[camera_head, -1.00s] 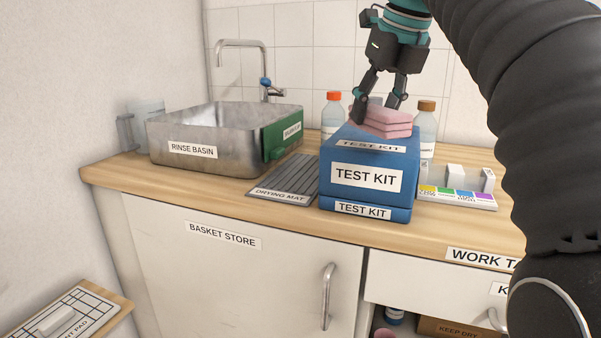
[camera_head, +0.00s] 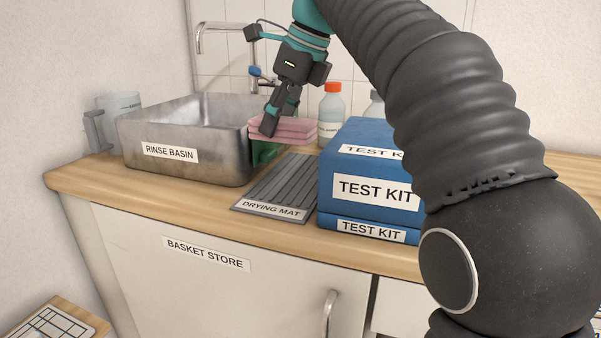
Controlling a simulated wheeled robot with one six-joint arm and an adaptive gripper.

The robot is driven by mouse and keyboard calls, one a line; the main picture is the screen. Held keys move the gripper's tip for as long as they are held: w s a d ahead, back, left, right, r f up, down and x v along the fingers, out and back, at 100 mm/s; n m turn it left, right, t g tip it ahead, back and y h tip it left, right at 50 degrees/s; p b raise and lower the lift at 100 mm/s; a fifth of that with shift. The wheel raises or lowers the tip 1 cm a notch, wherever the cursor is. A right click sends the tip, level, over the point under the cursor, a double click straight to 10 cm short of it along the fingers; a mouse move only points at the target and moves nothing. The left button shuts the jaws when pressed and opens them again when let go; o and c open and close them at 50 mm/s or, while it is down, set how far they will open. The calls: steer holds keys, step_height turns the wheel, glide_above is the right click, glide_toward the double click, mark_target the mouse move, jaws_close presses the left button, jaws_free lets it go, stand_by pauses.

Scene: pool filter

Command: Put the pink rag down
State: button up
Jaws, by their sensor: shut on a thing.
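The pink rag (camera_head: 296,131) is a folded, flat stack. My gripper (camera_head: 271,125) is shut on its left part and holds it up, level, in front of the right end of the rinse basin. The rag covers much of the green piece (camera_head: 265,153) on the basin's right end. The fingertips partly overlap the rag, so the exact grip is hard to see.
The metal rinse basin (camera_head: 190,172) stands at the left of the wooden counter. A grey ribbed drying mat (camera_head: 275,190) lies bare between it and the blue test kit box (camera_head: 345,168). A bottle with an orange cap (camera_head: 331,112) stands behind. My arm hides the right side.

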mark_target(302, 120)
steer(key=shift+w+a+f, duration=0.2)
steer(key=shift+w+f, duration=0.15)
steer(key=shift+w, duration=0.05)
steer(key=shift+a+f+n, duration=0.1)
steer(key=shift+f+n, duration=0.2)
steer(key=shift+f, duration=0.05)
steer(key=f, duration=0.4)
steer(key=shift+w+d+f, duration=0.1)
steer(key=shift+d+f, duration=0.05)
steer(key=shift+d, duration=0.1)
steer(key=shift+f+b, duration=0.55)
steer(key=shift+f, duration=1.85)
steer(key=shift+f, duration=0.1)
steer(key=o, duration=1.3)
steer(key=shift+c, duration=0.2)
steer(key=p+v, duration=0.1)
steer(key=v, duration=1.1)
steer(key=shift+w, duration=0.15)
